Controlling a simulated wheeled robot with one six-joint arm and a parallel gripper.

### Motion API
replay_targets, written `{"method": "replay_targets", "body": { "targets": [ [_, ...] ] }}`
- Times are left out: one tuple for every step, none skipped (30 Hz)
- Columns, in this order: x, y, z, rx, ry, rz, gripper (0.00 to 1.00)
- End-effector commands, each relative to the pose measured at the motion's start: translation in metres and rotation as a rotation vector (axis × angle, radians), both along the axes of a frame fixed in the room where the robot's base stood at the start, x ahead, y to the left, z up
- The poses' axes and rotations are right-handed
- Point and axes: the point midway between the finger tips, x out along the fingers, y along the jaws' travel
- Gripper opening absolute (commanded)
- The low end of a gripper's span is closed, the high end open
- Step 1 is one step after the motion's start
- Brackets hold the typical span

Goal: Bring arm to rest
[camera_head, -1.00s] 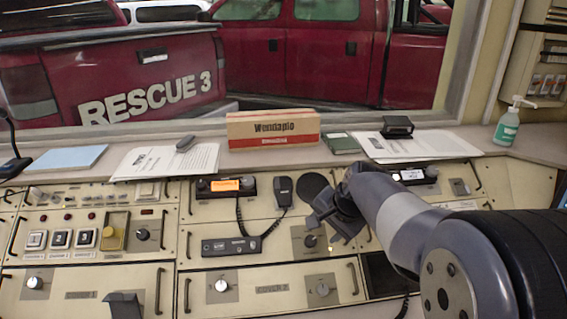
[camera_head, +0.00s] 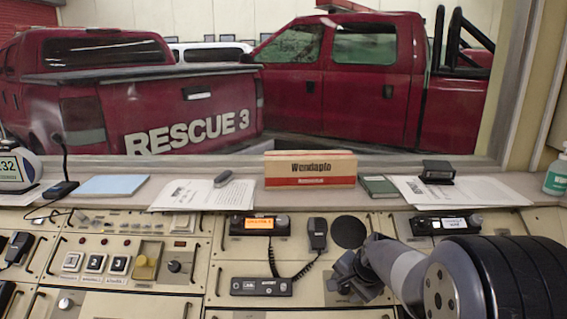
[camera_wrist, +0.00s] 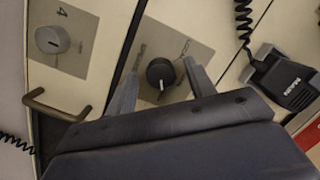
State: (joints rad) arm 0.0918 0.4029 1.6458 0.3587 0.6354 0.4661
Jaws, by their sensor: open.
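My gripper (camera_head: 352,283) is at the end of my arm, over the sloped console panel (camera_head: 215,306), right of the radio microphone (camera_head: 317,234). In the wrist view my gripper (camera_wrist: 158,90) is open, with its two fingers apart on either side of a black knob (camera_wrist: 160,73) on a grey plate. The fingers look empty. I cannot tell whether they touch the panel. My arm reaches in from the lower right and hides part of the console.
A radio with an orange display (camera_head: 260,224) and a lower unit (camera_head: 261,286) sit left of my gripper. A handle (camera_wrist: 56,107) sticks out of the panel. A boxed item labelled Wendaplo (camera_head: 310,170) stands on the ledge, beside papers (camera_head: 202,194) and a green book (camera_head: 378,187).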

Motion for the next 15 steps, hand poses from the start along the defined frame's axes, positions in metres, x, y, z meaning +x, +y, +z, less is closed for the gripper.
{"method": "replay_targets", "body": {
  "targets": [
    [0.000, 0.000, 0.001, 0.000, 0.000, -0.001, 0.52],
    [0.000, 0.000, 0.001, 0.000, 0.000, -0.001, 0.52],
    [-0.001, -0.001, 0.003, 0.001, -0.001, -0.003, 0.52],
    [-0.002, -0.001, 0.004, 0.002, -0.001, -0.005, 0.52],
    [-0.003, -0.001, 0.007, 0.003, -0.002, -0.007, 0.52],
    [-0.005, -0.002, 0.010, 0.005, -0.002, -0.010, 0.52],
    [-0.006, -0.003, 0.013, 0.008, -0.002, -0.013, 0.52],
    [-0.008, -0.003, 0.017, 0.007, -0.003, -0.014, 0.52],
    [-0.011, -0.005, 0.023, 0.007, -0.003, -0.013, 0.52],
    [-0.014, -0.005, 0.028, 0.007, -0.005, -0.013, 0.52],
    [-0.016, -0.006, 0.033, 0.006, -0.005, -0.012, 0.52],
    [-0.020, -0.008, 0.039, 0.006, -0.005, -0.012, 0.52],
    [-0.023, -0.009, 0.045, 0.006, -0.006, -0.013, 0.52],
    [-0.026, -0.010, 0.050, 0.007, -0.005, -0.013, 0.52],
    [-0.030, -0.011, 0.057, 0.007, -0.006, -0.014, 0.52]
  ]
}}
